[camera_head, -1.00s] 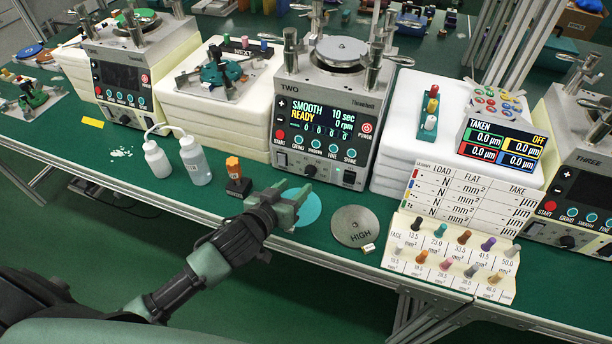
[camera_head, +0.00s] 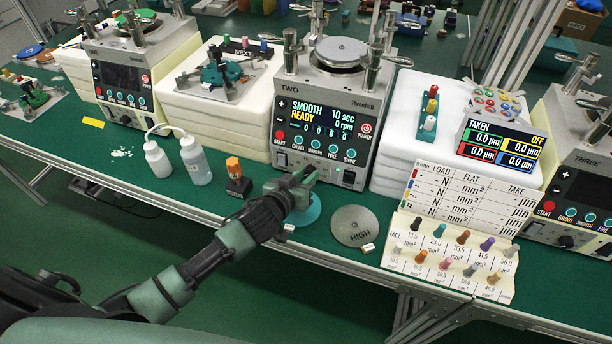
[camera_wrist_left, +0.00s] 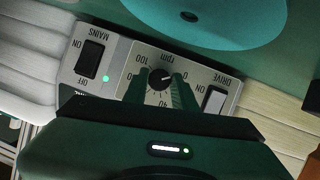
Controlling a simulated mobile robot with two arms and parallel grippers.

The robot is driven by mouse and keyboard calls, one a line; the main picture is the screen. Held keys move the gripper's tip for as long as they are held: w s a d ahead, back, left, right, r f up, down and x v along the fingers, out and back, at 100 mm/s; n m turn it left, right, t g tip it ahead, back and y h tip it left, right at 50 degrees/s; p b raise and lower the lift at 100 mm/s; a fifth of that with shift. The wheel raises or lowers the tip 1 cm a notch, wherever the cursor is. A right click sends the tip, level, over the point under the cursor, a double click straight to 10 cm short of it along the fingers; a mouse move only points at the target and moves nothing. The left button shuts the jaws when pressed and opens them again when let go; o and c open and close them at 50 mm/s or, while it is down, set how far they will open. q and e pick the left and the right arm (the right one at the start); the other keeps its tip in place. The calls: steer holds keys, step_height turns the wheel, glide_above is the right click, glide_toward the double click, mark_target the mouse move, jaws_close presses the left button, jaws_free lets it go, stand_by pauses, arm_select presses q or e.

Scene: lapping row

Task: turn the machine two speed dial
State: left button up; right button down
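Machine two (camera_head: 333,95) stands at the middle of the bench. Its screen reads SMOOTH, READY, 10 sec, 0 rpm. My left gripper (camera_head: 306,178) is at the lower front of this machine and hides its dial in the head view. In the left wrist view, upside down, the black speed dial (camera_wrist_left: 160,77) sits on a silver panel with an rpm scale. The left fingers (camera_wrist_left: 159,92) are apart, one on each side of the dial; I cannot tell whether they touch it. My right gripper is not in view.
The MAINS switch (camera_wrist_left: 92,60) and DRIVE switch (camera_wrist_left: 214,101) flank the dial. A teal disc (camera_head: 307,211) lies under the gripper. A grey HIGH disc (camera_head: 354,226), bottles (camera_head: 195,162) and an orange-topped item (camera_head: 236,178) stand nearby. A peg rack (camera_head: 455,258) is at right.

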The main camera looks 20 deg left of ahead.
arm_select(q)
jaws_close()
